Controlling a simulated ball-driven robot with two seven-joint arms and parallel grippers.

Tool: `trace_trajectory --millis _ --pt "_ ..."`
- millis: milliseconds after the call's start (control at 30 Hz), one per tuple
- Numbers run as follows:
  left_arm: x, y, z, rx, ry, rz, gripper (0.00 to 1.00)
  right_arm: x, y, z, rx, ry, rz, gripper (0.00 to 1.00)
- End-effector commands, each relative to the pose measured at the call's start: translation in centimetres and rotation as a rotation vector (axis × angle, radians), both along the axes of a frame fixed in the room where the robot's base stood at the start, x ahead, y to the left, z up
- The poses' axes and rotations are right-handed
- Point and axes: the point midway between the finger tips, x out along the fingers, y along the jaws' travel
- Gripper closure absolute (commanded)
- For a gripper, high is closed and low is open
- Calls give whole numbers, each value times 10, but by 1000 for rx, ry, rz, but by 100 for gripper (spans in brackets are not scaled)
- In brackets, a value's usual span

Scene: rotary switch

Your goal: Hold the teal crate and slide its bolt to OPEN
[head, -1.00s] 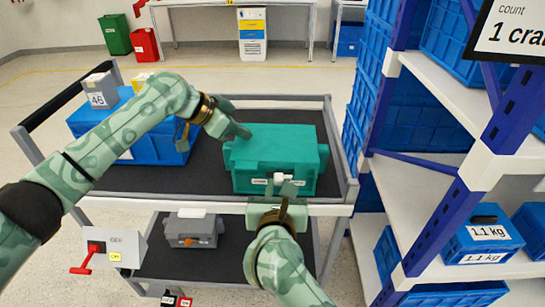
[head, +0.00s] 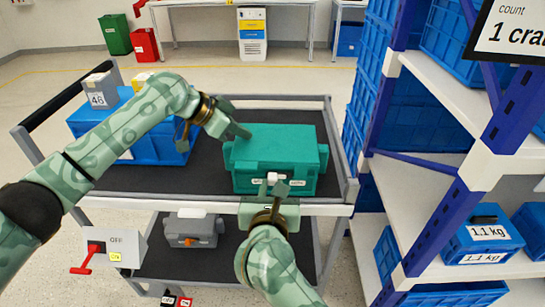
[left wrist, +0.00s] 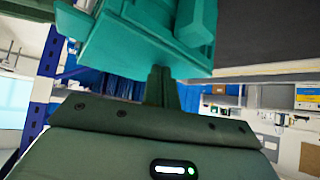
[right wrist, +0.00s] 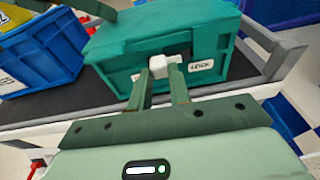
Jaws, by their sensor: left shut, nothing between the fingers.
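The teal crate (head: 285,145) sits upright on the cart's top deck. Its front face has a white bolt knob (head: 273,177), with a small label on each side; the right one reads LOCK (right wrist: 200,66) in the right wrist view. My left gripper (head: 240,132) is shut and empty, with its tips at the crate's left side by the top edge; in the left wrist view the closed fingers (left wrist: 160,85) meet or nearly meet the teal wall. My right gripper (head: 272,187) is open, its fingers apart around the knob (right wrist: 174,72), the right finger close against it.
A blue crate (head: 165,152) with a grey box marked 46 (head: 98,95) stands on the deck's left. The cart's rim (head: 225,208) runs below the teal crate's front. Shelving (head: 420,180) with blue crates rises on the right. Bare dark deck lies between the crates.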

Motion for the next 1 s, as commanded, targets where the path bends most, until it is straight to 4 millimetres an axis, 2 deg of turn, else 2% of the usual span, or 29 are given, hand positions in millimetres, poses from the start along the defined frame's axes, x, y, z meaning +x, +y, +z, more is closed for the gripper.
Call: trace_trajectory --millis 33,67,100,433,800,1000 --pt "-2 2 -11 15 14 -2 100 0 0 -2 0 2 0 70" --pt "-2 2 -11 15 14 -2 100 0 0 -2 0 2 0 62" --pt "-2 2 -11 15 14 -2 100 0 0 -2 0 2 0 60" --pt "-2 2 -11 14 14 -2 100 -4 0 -1 0 2 0 60" --pt "-2 2 -11 14 14 -2 100 -38 1 6 1 2 1 60" --pt "-2 2 -11 14 14 -2 100 -49 1 8 0 1 -1 60"
